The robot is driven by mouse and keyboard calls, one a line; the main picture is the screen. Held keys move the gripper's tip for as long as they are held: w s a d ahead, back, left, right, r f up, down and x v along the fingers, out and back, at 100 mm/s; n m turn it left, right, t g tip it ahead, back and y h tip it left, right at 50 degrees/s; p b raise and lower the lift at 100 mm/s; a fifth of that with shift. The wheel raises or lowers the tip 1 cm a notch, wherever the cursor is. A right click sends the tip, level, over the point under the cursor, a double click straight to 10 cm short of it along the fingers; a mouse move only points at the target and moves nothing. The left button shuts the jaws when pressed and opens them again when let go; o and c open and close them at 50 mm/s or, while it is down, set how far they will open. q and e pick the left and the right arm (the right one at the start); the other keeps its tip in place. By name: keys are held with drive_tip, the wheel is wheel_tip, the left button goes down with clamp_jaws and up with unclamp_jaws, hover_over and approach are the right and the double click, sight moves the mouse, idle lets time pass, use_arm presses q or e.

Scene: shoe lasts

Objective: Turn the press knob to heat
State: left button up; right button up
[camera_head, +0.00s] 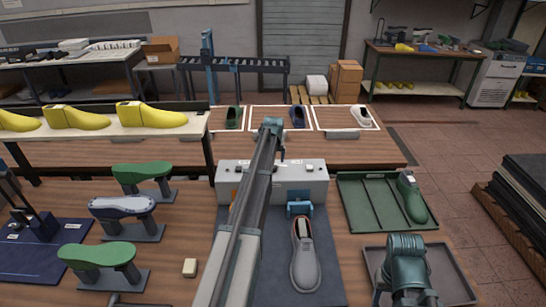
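The press is a pale box (312,177) at the middle of the near bench, with a dark blue mat (328,285) in front of it. A grey shoe (305,265) lies on the mat below a small blue clamp-like part (299,209). Small details show on the box, but I cannot make out the knob or its setting; my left arm covers part of the front. My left gripper (282,156) is small at the arm's far end, over or behind the box's top edge; its fingers are unclear. My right arm shows at lower right, its gripper out of view.
A green tray (362,203) with a green last (411,198) lies right of the press, and a grey tray (453,278) sits under my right arm. Green and white lasts on stands (100,255) and a raised shelf of yellow lasts (75,117) fill the left.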

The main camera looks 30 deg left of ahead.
use_arm(q)
drive_tip(key=p+v, duration=0.6)
drive_tip(key=v, duration=0.2)
use_arm(e)
wheel_tip(320, 180, up, 7)
drive_tip(key=shift+r, duration=0.15)
use_arm(q)
drive_tip(key=shift+f, duration=0.1)
drive_tip(key=s+d+f+m+g+h+b, duration=0.15)
drive_tip(key=s+d+f+b, duration=0.35)
drive_tip(key=d, duration=0.7)
drive_tip(key=s+d+f+m+b, duration=0.35)
drive_tip(key=s+d, duration=0.35)
drive_tip(key=d, duration=0.6)
drive_tip(key=s+d+f+m+g+b, duration=0.1)
drive_tip(key=s+d+f+m+b, duration=0.1)
drive_tip(key=s+d, duration=0.6)
drive_tip(key=s+d+f+m+g+b, duration=0.1)
drive_tip(key=s+d+f+m+b, duration=0.2)
drive_tip(key=s, duration=1)
drive_tip(key=d+f+b, duration=0.2)
drive_tip(key=d+f, duration=0.2)
drive_tip(key=shift+s+d+b, duration=0.15)
drive_tip(key=shift+d+b, duration=0.15)
drive_tip(key=shift+d, duration=0.1)
use_arm(e)
wheel_tip(320, 180, down, 16)
